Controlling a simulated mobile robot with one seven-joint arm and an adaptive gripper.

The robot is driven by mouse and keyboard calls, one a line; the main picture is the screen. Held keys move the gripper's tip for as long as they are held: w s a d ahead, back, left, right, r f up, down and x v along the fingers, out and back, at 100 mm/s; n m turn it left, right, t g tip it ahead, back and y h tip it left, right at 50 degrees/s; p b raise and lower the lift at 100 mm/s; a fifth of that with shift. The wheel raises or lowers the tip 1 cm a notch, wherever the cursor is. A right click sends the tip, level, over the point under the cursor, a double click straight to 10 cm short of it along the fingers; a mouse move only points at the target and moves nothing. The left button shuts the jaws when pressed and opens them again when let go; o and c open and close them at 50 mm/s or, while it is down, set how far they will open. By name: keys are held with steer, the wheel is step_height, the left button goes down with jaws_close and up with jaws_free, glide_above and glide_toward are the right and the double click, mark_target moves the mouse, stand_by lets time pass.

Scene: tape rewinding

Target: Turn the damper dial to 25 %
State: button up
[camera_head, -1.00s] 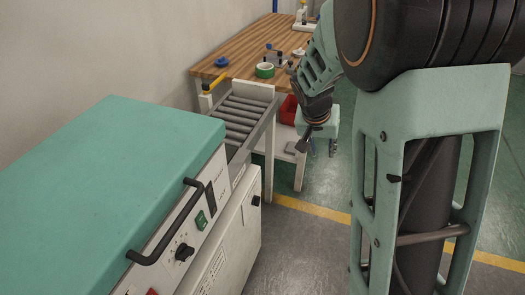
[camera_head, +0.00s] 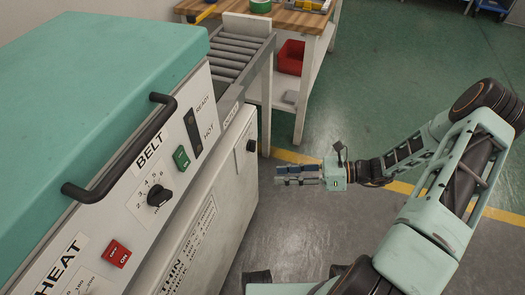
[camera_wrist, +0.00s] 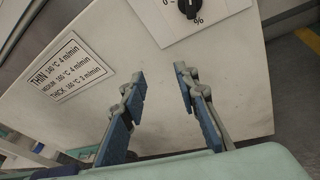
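The damper dial is a black knob (camera_wrist: 190,7) on a white plate at the top of the wrist view, marked with "0" and "%". Its upper part is cut off, so I cannot read its setting. In the head view the dial (camera_head: 251,146) is a small dark knob on the white lower cabinet (camera_head: 225,180). My gripper (camera_head: 277,175) is in front of that cabinet, below and right of the dial, apart from it. In the wrist view my gripper (camera_wrist: 160,77) is open and empty, its blue-padded fingers spread below the dial.
A black bar handle (camera_head: 120,150) sticks out from the teal-lidded machine (camera_head: 95,90). Its front carries the belt knob (camera_head: 158,195), a green switch (camera_head: 181,157) and a red switch (camera_head: 117,253). A roller conveyor (camera_head: 235,55) is behind.

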mark_target(252, 146)
steer(key=w+d+r+m+t+y, duration=0.1)
steer(key=w+d+r+m+t, duration=0.15)
steer(key=w+t, duration=0.25)
steer(key=b+x, duration=0.2)
steer(key=x, duration=0.8)
steer(key=shift+a+m, duration=0.35)
jaws_close()
